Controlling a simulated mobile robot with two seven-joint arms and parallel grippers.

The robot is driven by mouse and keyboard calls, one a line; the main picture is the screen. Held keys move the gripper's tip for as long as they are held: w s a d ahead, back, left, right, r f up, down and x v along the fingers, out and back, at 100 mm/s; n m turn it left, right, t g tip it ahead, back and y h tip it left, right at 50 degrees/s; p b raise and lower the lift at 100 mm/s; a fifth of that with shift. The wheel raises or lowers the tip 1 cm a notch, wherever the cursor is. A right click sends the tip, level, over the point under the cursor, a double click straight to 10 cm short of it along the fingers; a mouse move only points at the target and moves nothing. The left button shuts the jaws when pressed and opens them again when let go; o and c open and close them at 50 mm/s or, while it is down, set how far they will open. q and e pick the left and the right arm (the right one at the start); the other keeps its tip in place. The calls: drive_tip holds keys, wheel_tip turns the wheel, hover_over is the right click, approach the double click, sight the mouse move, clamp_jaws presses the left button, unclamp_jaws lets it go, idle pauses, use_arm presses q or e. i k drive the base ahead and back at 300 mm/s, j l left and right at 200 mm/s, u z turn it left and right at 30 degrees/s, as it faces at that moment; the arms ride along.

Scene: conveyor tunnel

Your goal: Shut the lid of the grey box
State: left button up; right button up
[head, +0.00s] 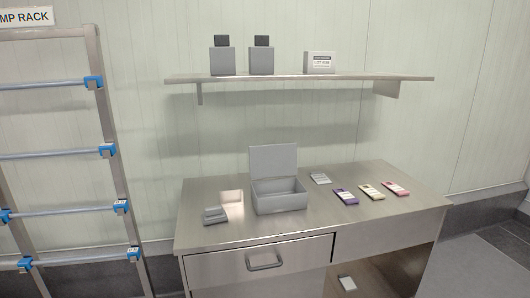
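The grey box (280,203) stands on the left half of a steel table. Its lid (273,160) is raised nearly upright at the back edge, so the box is open at the top. I see the inner back wall, but not clearly whether anything lies inside. Neither of my grippers shows in the head view.
The steel table (240,236) has a drawer with a handle (265,262). A small grey item (215,215) lies left of the box. Purple (345,196), yellow (371,191) and pink (395,188) packets lie right. A wall shelf (290,77) hangs above; a rack (115,165) stands left.

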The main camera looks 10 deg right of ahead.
sight(276, 160)
drive_tip(key=i, duration=1.25)
drive_tip(key=i+z, duration=0.1)
drive_tip(key=z, duration=0.45)
